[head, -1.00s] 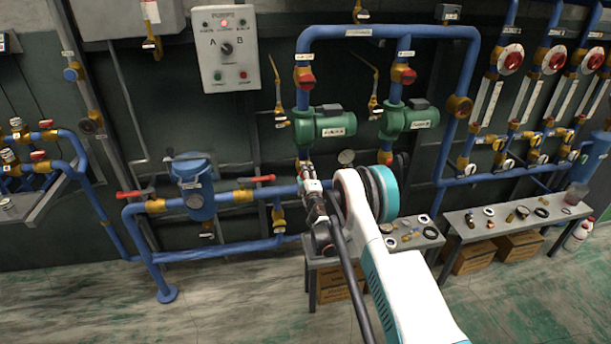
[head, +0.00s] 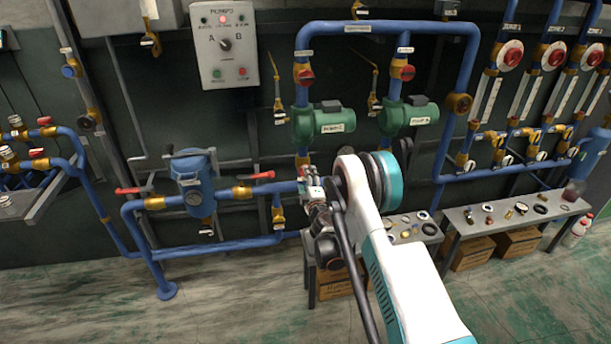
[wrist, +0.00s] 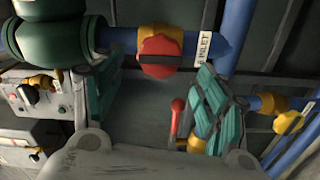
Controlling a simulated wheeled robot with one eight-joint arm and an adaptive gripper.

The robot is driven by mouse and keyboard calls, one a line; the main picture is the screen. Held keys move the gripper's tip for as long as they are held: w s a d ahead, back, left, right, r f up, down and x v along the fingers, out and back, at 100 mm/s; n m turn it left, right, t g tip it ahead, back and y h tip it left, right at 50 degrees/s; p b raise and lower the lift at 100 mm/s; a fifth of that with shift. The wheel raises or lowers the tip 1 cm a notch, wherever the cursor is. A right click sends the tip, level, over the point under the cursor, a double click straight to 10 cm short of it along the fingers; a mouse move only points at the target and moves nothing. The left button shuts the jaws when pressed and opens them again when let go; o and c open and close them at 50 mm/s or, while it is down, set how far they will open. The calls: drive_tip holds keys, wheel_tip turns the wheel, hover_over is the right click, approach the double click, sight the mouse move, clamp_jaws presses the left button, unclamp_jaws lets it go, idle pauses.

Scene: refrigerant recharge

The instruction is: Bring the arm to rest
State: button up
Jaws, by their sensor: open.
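My gripper (head: 311,182) is in front of the pipework in the head view, below the left green pump (head: 322,122). It is small there and partly merged with the pipes behind it. In the wrist view my gripper (wrist: 158,100) has its two teal-padded fingers spread wide with nothing between them. Beyond the fingers are a red valve handle (wrist: 160,58) and a label ending in INLET (wrist: 205,45). My arm is bent, with its large white and teal link at the lower right of the head view.
A pump panel (head: 225,45) hangs on the wall. A blue strainer (head: 193,182) and red-handled valves stand left of the gripper. Benches with small parts (head: 515,222) stand right, boxes beneath. The floor at front left (head: 90,305) is clear.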

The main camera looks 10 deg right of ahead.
drive_tip(key=shift+s, duration=0.7)
drive_tip(key=s+d+r+m+g+h, duration=0.1)
drive_tip(key=s+d+r+m, duration=0.15)
drive_tip(key=r, duration=0.55)
drive_tip(key=s+d+r+m+g+h, duration=0.1)
drive_tip(key=s+r+m, duration=0.2)
drive_tip(key=r, duration=0.5)
drive_tip(key=s+d+r+m+g+h, duration=0.1)
drive_tip(key=s+d+r+m, duration=0.15)
drive_tip(key=r, duration=0.55)
drive_tip(key=s+r+m+g, duration=0.2)
drive_tip(key=s+r, duration=0.2)
drive_tip(key=s, duration=0.3)
drive_tip(key=s+r+m+g, duration=0.1)
drive_tip(key=s+r+m, duration=0.15)
drive_tip(key=s, duration=0.45)
drive_tip(key=s+a+f+m+g+y, duration=0.1)
drive_tip(key=s+a+f+g, duration=0.1)
drive_tip(key=s, duration=1.3)
drive_tip(key=s+a+f+m+g+y, duration=0.2)
drive_tip(key=s+a+g, duration=0.1)
drive_tip(key=s, duration=1.3)
drive_tip(key=shift+s+a+f, duration=0.15)
drive_tip(key=shift+s+a, duration=0.05)
drive_tip(key=shift+s, duration=0.1)
